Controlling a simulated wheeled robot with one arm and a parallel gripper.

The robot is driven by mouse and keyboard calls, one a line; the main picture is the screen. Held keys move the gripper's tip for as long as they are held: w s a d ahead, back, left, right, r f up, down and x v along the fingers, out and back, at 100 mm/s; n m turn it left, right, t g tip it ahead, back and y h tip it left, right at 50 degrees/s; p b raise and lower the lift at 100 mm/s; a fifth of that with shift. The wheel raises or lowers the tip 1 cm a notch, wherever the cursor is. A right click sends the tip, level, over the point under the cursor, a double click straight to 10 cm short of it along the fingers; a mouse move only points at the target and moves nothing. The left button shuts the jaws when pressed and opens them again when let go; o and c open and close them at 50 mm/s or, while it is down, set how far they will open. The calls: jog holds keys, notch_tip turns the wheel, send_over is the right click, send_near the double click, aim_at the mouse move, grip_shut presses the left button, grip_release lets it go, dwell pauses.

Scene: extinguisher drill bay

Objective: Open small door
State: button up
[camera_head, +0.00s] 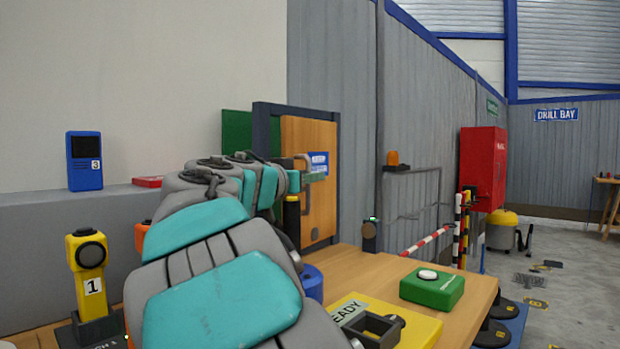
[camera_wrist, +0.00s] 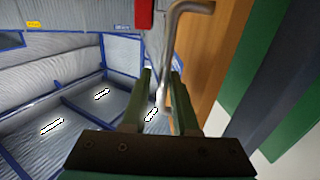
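The small door (camera_head: 323,212) is a wooden panel in a dark frame, standing upright at the far end of the wooden bench. It looks shut in the head view, and its wood also shows in the wrist view (camera_wrist: 208,55). Its grey metal bar handle (camera_wrist: 170,45) bends at the top and runs down toward my fingers. My gripper (camera_wrist: 162,90) has its two green fingers apart, with the handle's bar showing between them. I cannot tell whether either finger touches the bar. In the head view my arm partly hides the door's left side and the gripper.
The bench (camera_head: 455,318) carries a green box with a white button (camera_head: 432,287), a yellow READY block (camera_head: 412,328) and a yellow device marked 1 (camera_head: 88,265). A blue device (camera_head: 84,160) stands on the grey ledge. A red cabinet (camera_head: 482,165) hangs at the right.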

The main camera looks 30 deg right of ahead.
jog(key=b+v, duration=0.1)
jog(key=v, duration=0.6)
jog(key=shift+s+a, duration=0.15)
jog(key=shift+a, duration=0.1)
